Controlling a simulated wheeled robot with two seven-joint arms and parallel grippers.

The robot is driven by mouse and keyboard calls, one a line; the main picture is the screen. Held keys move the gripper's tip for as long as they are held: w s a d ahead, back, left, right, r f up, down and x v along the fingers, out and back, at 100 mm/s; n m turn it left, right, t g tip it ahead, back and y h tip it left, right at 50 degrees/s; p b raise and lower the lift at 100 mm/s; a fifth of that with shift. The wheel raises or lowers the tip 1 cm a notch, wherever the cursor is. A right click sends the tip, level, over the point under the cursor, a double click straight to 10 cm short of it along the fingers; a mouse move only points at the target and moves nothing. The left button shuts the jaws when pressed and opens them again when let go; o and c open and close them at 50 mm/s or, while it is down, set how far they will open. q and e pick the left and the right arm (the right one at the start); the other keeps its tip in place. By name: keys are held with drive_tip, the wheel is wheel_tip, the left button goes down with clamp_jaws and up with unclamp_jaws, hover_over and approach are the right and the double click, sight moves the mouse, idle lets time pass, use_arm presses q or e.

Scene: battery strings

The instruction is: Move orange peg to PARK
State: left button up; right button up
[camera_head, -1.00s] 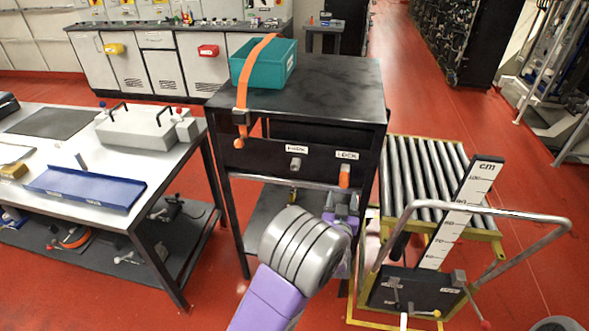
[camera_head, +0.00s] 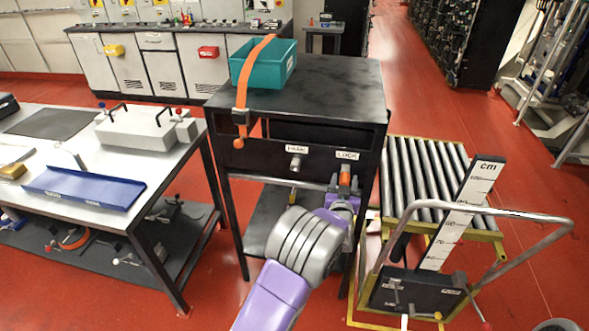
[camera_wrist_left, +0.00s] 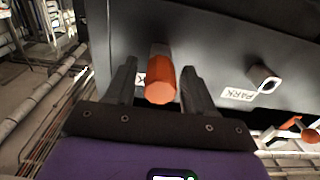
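The orange peg (camera_head: 345,179) sits in the LOCK position on the dark front panel of the black cabinet (camera_head: 330,97). The PARK socket (camera_head: 295,162) is an empty metal stub to its left, under the PARK label (camera_head: 297,149). In the left wrist view the PARK socket (camera_wrist_left: 264,77) is to the right of the orange peg (camera_wrist_left: 160,82). My left gripper (camera_head: 344,191) is at the peg; in the left wrist view its fingers (camera_wrist_left: 159,72) are open, one on each side of the peg, with gaps visible. My right gripper is not in view.
A teal bin (camera_head: 264,64) with an orange strap (camera_head: 241,95) stands on the cabinet. A bar (camera_head: 275,181) runs below the panel. A roller cart (camera_head: 440,165) with a handle stands on the right, a workbench (camera_head: 150,160) on the left.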

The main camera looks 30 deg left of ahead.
use_arm(q)
clamp_jaws()
drive_tip(key=shift+s, duration=0.2)
drive_tip(key=shift+s+d, duration=0.15)
drive_tip(key=shift+s, duration=0.2)
drive_tip(key=shift+b+v, duration=0.3)
drive_tip(key=shift+v, duration=1.7)
drive_tip(key=shift+v, duration=2.35)
